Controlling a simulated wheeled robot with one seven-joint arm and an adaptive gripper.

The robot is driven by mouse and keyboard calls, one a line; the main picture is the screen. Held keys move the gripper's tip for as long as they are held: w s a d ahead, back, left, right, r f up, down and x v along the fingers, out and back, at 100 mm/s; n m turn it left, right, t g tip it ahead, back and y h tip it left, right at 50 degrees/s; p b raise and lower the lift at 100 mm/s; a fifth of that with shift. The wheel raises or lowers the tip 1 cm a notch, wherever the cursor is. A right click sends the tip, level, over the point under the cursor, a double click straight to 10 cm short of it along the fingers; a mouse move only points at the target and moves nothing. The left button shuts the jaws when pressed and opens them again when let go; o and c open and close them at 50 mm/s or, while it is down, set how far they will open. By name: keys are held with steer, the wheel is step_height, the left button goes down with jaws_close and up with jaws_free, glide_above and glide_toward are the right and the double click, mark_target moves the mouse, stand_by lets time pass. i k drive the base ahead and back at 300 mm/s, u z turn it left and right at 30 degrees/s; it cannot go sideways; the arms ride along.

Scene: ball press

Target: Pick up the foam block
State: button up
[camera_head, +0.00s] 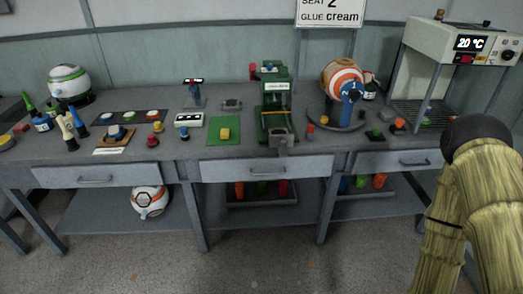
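A small yellow block (225,134), which looks like the foam block, sits on a green mat (214,142) near the middle of the bench. It is apart from the things around it. A smaller yellow piece (158,127) stands to the left, near a red knob-like piece (152,141). My arm shows at the right edge, in front of the bench, far from the block. My gripper's fingers are not in view.
A green press (276,108) stands right of the mat. A striped ball on a round stand (342,78) and a white oven-like unit (458,52) are farther right. A small white panel (189,120) is left of the mat. Drawers (267,168) line the bench front.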

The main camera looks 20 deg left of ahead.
mark_target(224, 135)
steer(key=u, duration=0.55)
steer(key=i, duration=0.2)
steer(key=u, duration=0.15)
